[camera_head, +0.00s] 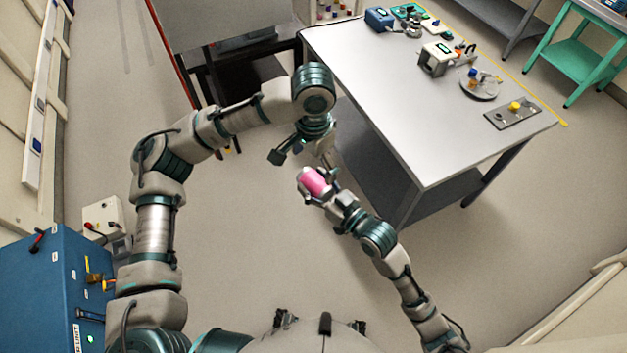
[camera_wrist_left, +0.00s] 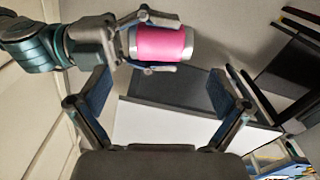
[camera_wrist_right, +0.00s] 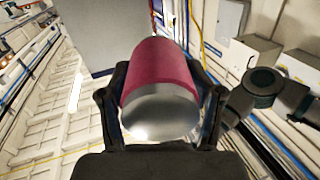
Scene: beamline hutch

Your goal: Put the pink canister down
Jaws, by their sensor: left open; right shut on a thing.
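The pink canister (camera_head: 313,181) has a pink middle and silver ends. My right gripper (camera_head: 322,193) is shut around it and holds it in the air over the floor, left of the table. In the right wrist view the canister (camera_wrist_right: 160,85) fills the space between the fingers, its silver end toward the camera. My left gripper (camera_head: 299,152) is open and empty, just above the canister in the head view. In the left wrist view the canister (camera_wrist_left: 160,43) lies beyond the open left fingers, apart from them, with the right gripper's fingers around it.
A grey table (camera_head: 400,100) stands at the right, its near-left part bare. At its far side are a blue box (camera_head: 380,19), a white device (camera_head: 436,58), a round plate (camera_head: 480,88) and a flat plate with a yellow knob (camera_head: 513,112). A blue cabinet (camera_head: 45,290) stands lower left.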

